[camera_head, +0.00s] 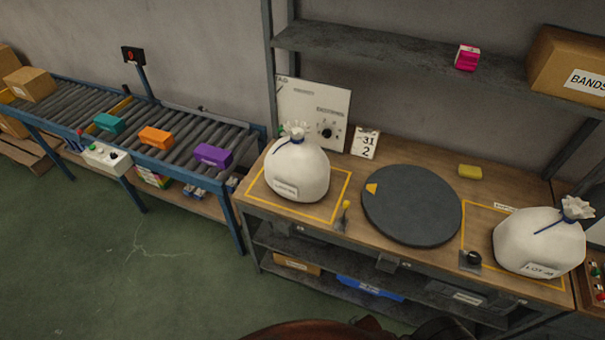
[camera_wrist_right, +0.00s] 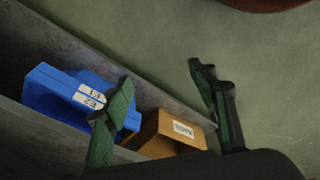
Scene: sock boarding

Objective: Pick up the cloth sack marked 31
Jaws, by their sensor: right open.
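Two white cloth sacks with tied necks stand on the workbench. The left sack (camera_head: 297,172) is upright inside a yellow outline, and its label is too small to read. A card (camera_head: 365,143) reading 31 over 2 stands behind the bench top; I cannot tell which sack bears 31. My right gripper (camera_wrist_right: 160,78) is open and empty in the right wrist view, above a low shelf and the floor, with no sack near. My left gripper is not in view.
A round dark turntable (camera_head: 411,206) lies between the sacks. A shelf (camera_head: 390,48) overhangs the back. A blue bin (camera_wrist_right: 60,95) and a cardboard box (camera_wrist_right: 170,135) are on the low shelf.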

